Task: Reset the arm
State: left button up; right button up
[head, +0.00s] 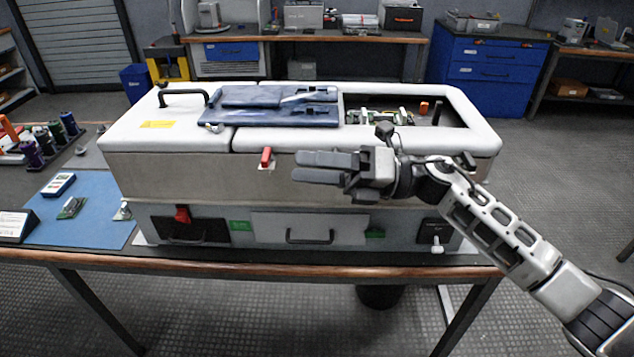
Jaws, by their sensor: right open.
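My right arm comes in from the right, and its gripper (297,167) is in front of the upper front wall of the large white and grey cabinet (200,175). The dark fingers point left, one above the other with a narrow gap; they are open with nothing seen between them. A small red lever (266,158) on the cabinet front is just left of the fingertips; they look apart from it. My left arm and gripper are not in view.
A blue folded cover (270,115) lies on the cabinet top beside an open bay (450,112) with circuit parts. A blue mat (95,215) with small devices and several thread-like spools (55,133) are at the left. Benches and a blue drawer cabinet (487,75) stand behind.

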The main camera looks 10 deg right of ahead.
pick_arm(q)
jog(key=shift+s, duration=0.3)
pick_arm(e)
jog(key=shift+s+a+f+m+t, duration=0.1)
jog(key=shift+s+m+t, duration=0.05)
jog(key=shift+m+t, duration=0.3)
jog(key=shift+s+a+f+m+t, duration=0.15)
jog(key=shift+m+t, duration=0.1)
jog(key=shift+m, duration=0.3)
jog(key=shift+d, duration=0.1)
jog(key=s+d+f+m+t+h, duration=0.2)
jog(key=f+m+t+h, duration=0.55)
jog(key=m, duration=0.65)
jog(key=s+d+f+m+t+h, duration=0.2)
jog(key=f+m+t+h, duration=0.25)
jog(key=f+m, duration=0.7)
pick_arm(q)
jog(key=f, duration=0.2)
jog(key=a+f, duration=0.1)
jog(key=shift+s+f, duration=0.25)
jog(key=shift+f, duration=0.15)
pick_arm(e)
jog(key=s+d+f+m+g+h, duration=0.2)
jog(key=s+f+m+g+h, duration=0.2)
jog(key=s+f+m, duration=0.7)
jog(key=s+g, duration=0.2)
jog(key=s, duration=0.1)
jog(key=shift+s+d+f+g+h, duration=0.25)
jog(key=shift+d+f+g+h, duration=0.1)
jog(key=shift+d+g+h, duration=0.05)
